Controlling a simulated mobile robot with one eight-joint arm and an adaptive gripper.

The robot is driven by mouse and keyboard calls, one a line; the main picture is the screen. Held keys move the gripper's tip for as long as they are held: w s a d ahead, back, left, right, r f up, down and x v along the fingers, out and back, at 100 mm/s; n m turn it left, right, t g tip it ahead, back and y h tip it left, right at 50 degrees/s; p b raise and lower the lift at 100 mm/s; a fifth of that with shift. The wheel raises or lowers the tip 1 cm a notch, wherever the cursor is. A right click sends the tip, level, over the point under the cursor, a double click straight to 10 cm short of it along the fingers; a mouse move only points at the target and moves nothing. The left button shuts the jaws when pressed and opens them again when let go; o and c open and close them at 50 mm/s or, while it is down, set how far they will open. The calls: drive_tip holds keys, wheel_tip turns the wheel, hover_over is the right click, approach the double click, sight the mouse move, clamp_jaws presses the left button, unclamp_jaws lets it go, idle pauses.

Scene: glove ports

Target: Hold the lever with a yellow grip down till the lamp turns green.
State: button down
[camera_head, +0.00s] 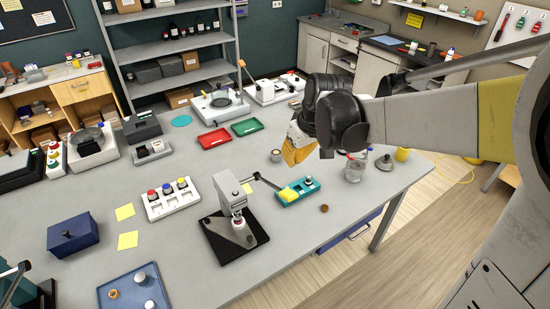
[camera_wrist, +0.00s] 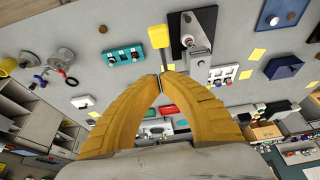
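A grey lever press (camera_head: 231,192) stands on a black base plate (camera_head: 222,243) on the table. Its thin black lever reaches right and ends in a yellow grip (camera_head: 288,194), above or beside a teal box (camera_head: 312,187). The wrist view shows the yellow grip (camera_wrist: 159,37), the press (camera_wrist: 197,47) and the teal box (camera_wrist: 124,57). My gripper (camera_head: 297,154) is above the table, behind the grip in the head view and apart from it. Its yellow fingers (camera_wrist: 161,78) meet at the tips with nothing seen between them. I cannot make out the lamp's colour.
A white tray with coloured knobs (camera_head: 171,199) and a dark blue box (camera_head: 73,235) stand left of the press. A glass jar (camera_head: 355,167) stands right of my gripper. Red (camera_head: 214,138) and green (camera_head: 247,127) trays lie farther back. Open air surrounds the grip's upper side.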

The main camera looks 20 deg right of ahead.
hover_over(287, 190)
drive_tip(key=f, duration=0.7)
drive_tip(key=shift+w, duration=0.3)
drive_tip(key=f, duration=0.1)
drive_tip(key=s+f, duration=0.1)
drive_tip(key=f, duration=0.1)
drive_tip(key=shift+d+f, duration=0.1)
drive_tip(key=shift+f, duration=0.05)
drive_tip(key=shift+s+f, duration=0.2)
drive_tip(key=shift+f, duration=0.3)
drive_tip(key=shift+d, duration=0.1)
